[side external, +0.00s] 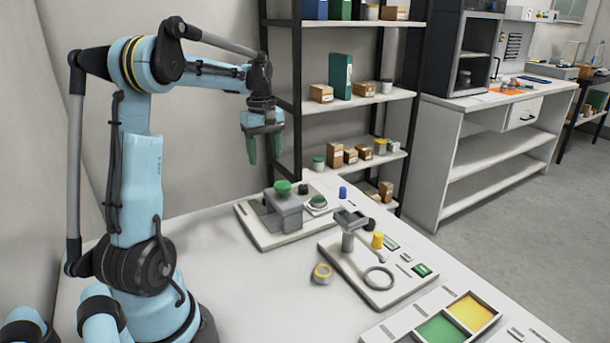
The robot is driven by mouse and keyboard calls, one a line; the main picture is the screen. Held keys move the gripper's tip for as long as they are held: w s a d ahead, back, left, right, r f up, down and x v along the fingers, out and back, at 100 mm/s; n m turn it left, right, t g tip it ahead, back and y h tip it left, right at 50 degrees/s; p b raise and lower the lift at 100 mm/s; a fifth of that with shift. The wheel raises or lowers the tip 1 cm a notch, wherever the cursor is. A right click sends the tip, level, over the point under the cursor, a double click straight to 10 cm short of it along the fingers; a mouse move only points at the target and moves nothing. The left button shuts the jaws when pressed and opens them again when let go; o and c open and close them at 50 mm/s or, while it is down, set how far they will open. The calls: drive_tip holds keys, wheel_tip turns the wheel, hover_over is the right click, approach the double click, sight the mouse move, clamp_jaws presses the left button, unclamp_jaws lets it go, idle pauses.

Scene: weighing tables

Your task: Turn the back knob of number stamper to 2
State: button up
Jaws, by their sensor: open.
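My gripper (264,154) hangs fingers down, open and empty, high above the back of the table. Below it and to the right, a grey block device with a green knob (283,187) on top stands on a pale base (258,236). In front of it, a second pale base (402,287) carries a grey post device (348,241) with a dark knob (368,224), a yellow cylinder (377,240) and a grey ring (379,278). I cannot tell which device is the number stamper. No digits or knob settings are readable. My gripper touches neither device.
A yellow-topped roll (322,273) lies on the white table. A tray with green (440,330) and yellow (470,312) compartments is at the front right. A blue peg (343,193) stands near the back edge. Loaded shelves (345,99) rise behind. The table's left part is clear.

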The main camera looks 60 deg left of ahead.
wheel_tip(320, 180, down, 12)
drive_tip(key=shift+r, duration=0.1)
idle(0.5)
drive_tip(key=shift+c, duration=0.3)
drive_tip(key=c, duration=1)
drive_tip(key=shift+m, duration=0.3)
drive_tip(key=m, duration=0.3)
drive_tip(key=shift+m, duration=1.8)
